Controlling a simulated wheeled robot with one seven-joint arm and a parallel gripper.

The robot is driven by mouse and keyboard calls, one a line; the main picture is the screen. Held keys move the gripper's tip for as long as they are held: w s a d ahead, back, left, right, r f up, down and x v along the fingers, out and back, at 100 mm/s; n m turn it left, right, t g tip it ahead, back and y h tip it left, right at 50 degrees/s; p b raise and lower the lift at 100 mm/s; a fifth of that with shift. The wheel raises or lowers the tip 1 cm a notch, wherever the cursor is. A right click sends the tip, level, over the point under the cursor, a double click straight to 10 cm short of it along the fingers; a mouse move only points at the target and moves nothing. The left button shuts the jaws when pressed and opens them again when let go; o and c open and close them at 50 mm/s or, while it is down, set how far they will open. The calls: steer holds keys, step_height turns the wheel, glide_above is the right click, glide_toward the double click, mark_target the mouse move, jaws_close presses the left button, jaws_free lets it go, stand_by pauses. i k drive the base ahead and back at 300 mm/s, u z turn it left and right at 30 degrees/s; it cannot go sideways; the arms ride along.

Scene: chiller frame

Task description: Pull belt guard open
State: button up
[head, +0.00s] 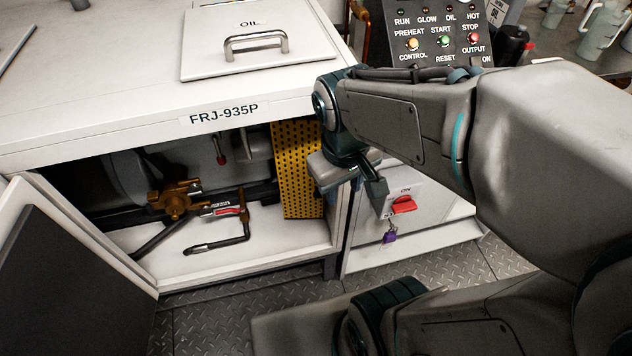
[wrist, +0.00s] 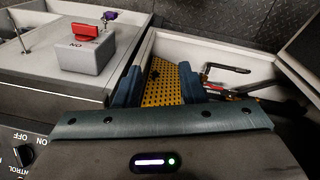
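The belt guard (head: 296,165) is a yellow perforated panel. It stands upright at the right side of the open compartment in the white cabinet. My gripper (head: 350,187) is at the guard's right edge, in front of the cabinet's right post, and hides part of that edge. In the wrist view my gripper (wrist: 160,80) has its two dark fingers spread apart. The yellow belt guard (wrist: 161,92) shows in the gap between and beyond them. I cannot tell whether a finger touches the guard.
A cabinet door (head: 75,270) stands open at the left. A brass valve (head: 175,200) and a red-and-black tool (head: 235,225) are in the compartment. A red switch (head: 403,204) and a purple padlock (head: 390,237) are just right of my gripper. The OIL hatch (head: 225,65) is above.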

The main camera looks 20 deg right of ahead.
mark_target(294, 140)
steer(key=u, duration=2.7)
steer(key=k, duration=1.15)
steer(key=z, duration=2)
